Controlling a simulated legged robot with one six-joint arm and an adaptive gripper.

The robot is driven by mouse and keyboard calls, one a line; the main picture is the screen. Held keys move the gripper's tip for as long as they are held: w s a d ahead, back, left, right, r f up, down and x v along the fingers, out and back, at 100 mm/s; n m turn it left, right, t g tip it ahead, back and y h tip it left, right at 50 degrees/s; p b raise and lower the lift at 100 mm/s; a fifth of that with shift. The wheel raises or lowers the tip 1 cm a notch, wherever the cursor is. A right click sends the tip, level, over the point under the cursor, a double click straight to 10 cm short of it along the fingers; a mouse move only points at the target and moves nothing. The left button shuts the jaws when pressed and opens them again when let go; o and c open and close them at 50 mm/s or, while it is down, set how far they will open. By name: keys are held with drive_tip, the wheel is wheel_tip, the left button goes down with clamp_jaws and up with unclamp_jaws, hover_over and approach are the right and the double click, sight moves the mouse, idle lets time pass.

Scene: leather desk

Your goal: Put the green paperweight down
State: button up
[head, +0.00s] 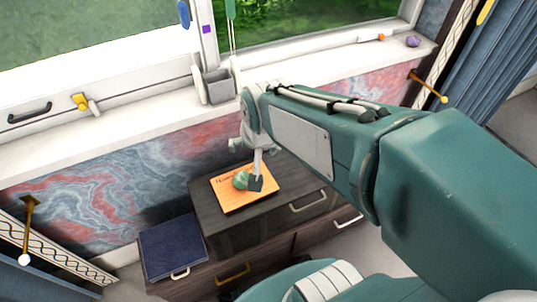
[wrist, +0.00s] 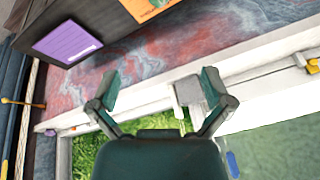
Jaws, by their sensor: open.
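A green rounded lump, which looks like the green paperweight (head: 240,180), shows on the orange book (head: 233,198) on top of the dark drawer cabinet. My gripper (head: 247,164) is close by it in the picture, with one dark fingertip just to its right. I cannot tell how far above the book the gripper is. In the wrist view my gripper (wrist: 160,79) is open, its two fingers wide apart with nothing between them. The orange book (wrist: 143,9) is cut by the top edge there, and the paperweight cannot be made out clearly.
A dark blue book (head: 170,247) lies on a lower surface left of the cabinet (head: 258,225). A purple book (wrist: 68,43) shows in the wrist view. The white windowsill (head: 150,126) runs behind, with a grey box (head: 218,86) on it.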

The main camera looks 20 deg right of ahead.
drive_tip(key=s+r+n+t, duration=0.1)
drive_tip(key=s+r+n, duration=0.3)
drive_tip(key=s, duration=0.5)
drive_tip(key=shift+r+n, duration=0.4)
drive_tip(key=shift+r, duration=0.35)
